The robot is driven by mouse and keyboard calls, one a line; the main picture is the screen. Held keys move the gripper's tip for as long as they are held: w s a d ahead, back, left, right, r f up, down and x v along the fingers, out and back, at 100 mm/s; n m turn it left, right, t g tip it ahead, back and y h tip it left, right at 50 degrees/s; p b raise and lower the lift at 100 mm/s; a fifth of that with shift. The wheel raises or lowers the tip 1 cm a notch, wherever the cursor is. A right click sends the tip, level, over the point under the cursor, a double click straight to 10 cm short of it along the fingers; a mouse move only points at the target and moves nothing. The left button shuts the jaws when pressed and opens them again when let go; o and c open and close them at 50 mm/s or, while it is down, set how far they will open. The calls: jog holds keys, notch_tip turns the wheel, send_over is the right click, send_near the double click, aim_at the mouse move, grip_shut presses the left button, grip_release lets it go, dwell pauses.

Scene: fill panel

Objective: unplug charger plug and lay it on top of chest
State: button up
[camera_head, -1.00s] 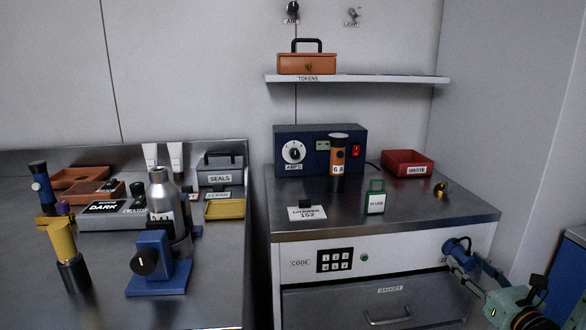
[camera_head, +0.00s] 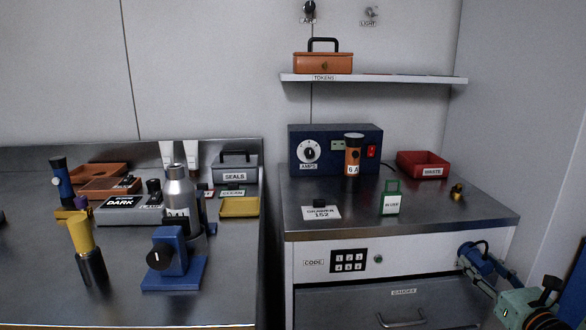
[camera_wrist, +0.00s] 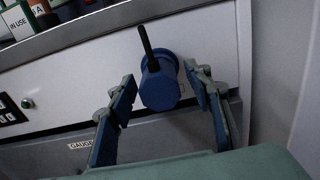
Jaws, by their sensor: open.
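The charger plug (camera_wrist: 160,88) is a blue round body with a black stem or cable rising from it. In the wrist view it stands out from the white front of the chest. In the head view it is the blue shape (camera_head: 469,252) at the right end of the chest front, partly mixed with my fingers. My gripper (camera_wrist: 158,80) is open, with one finger on each side of the plug and gaps visible. The chest (camera_head: 445,248) has a metal top (camera_head: 345,226), white front and grey drawer.
On the chest top stand a blue AMPS box (camera_head: 340,140), an orange cylinder (camera_head: 353,152), a green-framed IN USE sign (camera_head: 391,204), a card (camera_head: 321,213), a red tray (camera_head: 423,166) and a small brass piece (camera_head: 457,191). The top's front right is bare. A wall stands close on the right.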

aim_at(486, 270)
dwell(0.5)
grip_shut()
jog(key=shift+s+d, duration=0.15)
jog(key=shift+s, duration=1.35)
jog(key=shift+s+d, duration=0.1)
jog(key=shift+s, duration=1.4)
